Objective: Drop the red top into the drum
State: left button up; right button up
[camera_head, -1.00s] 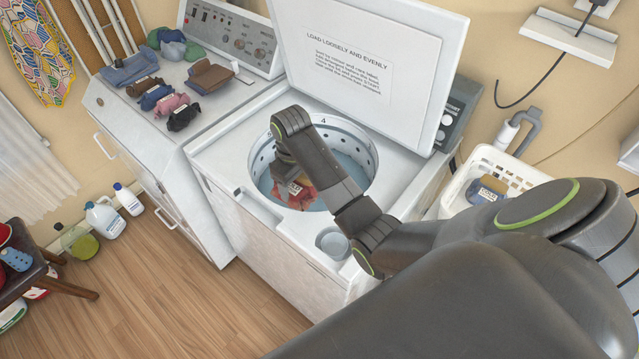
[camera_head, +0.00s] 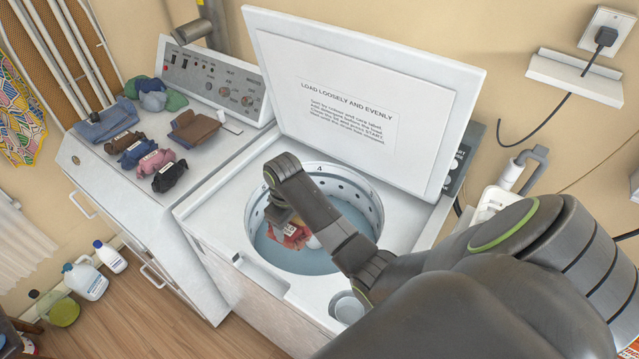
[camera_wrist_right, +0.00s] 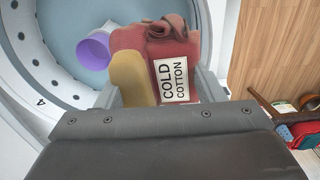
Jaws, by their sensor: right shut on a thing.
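The red top (camera_head: 292,238) is a bundled garment with a white label. In the right wrist view the red top (camera_wrist_right: 180,48) shows its label reading "COLD COTTON". My right gripper (camera_head: 285,226) is shut on it and holds it over the opening of the drum (camera_head: 345,262), a round, pale-blue tub with a holed white rim. The drum also shows in the wrist view (camera_wrist_right: 62,40). A yellowish piece and a purple cup-like ring lie beside the red top in the wrist view. I cannot tell how high the top is above the drum's bottom. My left gripper is not in view.
The washer's lid (camera_head: 360,95) stands open behind the drum. Several folded garments (camera_head: 150,150) lie on the neighbouring machine at left. Bottles (camera_head: 85,279) stand on the floor at left.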

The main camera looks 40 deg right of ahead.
notch_tip(320, 180, down, 3)
jog(key=shift+w+r, duration=0.15)
jog(key=shift+w+f, duration=0.1)
jog(key=shift+f, duration=0.1)
jog(key=o, duration=1.6)
jog(key=shift+c, duration=0.2)
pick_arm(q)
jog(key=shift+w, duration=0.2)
